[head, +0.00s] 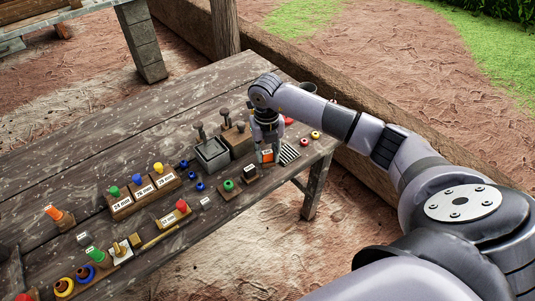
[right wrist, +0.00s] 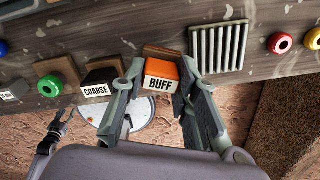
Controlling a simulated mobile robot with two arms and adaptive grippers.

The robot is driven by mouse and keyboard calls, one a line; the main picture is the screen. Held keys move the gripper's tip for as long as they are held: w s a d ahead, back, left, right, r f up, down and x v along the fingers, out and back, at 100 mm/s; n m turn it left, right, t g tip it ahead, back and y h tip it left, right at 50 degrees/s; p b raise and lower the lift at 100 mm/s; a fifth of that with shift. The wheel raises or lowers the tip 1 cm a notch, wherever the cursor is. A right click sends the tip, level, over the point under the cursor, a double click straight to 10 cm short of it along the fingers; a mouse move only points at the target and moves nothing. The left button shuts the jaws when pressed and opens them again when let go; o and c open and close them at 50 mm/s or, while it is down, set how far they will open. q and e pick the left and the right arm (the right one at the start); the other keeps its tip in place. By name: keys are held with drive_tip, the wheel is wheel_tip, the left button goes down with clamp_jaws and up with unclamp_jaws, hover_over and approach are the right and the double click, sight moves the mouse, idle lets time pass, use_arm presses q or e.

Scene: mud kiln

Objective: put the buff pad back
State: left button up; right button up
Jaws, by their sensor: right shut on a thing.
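The buff pad (right wrist: 161,75) is an orange block with a white BUFF label. My right gripper (right wrist: 163,100) is shut on it, a finger on each side; in the head view the right gripper (head: 267,153) points down at the table's near right edge, with the pad (head: 267,157) between its fingertips. A brown wooden holder (right wrist: 163,52) shows right behind the pad, partly hidden by it. I cannot tell whether the pad touches it. A dark gripper, seemingly my left (right wrist: 58,126), shows small at lower left in the wrist view; its opening is unclear.
The black COARSE pad (right wrist: 100,83) stands on its holder just left of the right gripper. A green ring (right wrist: 50,86) is farther left. A ridged metal grate (right wrist: 218,46) lies to the right. A grey tub (head: 211,153) stands behind. The table's back left is clear.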

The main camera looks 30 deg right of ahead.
drive_tip(key=shift+f, duration=0.55)
use_arm(q)
drive_tip(key=shift+a, duration=0.3)
use_arm(e)
drive_tip(key=shift+f, duration=0.2)
drive_tip(key=o, duration=1)
drive_tip(key=shift+r, duration=0.15)
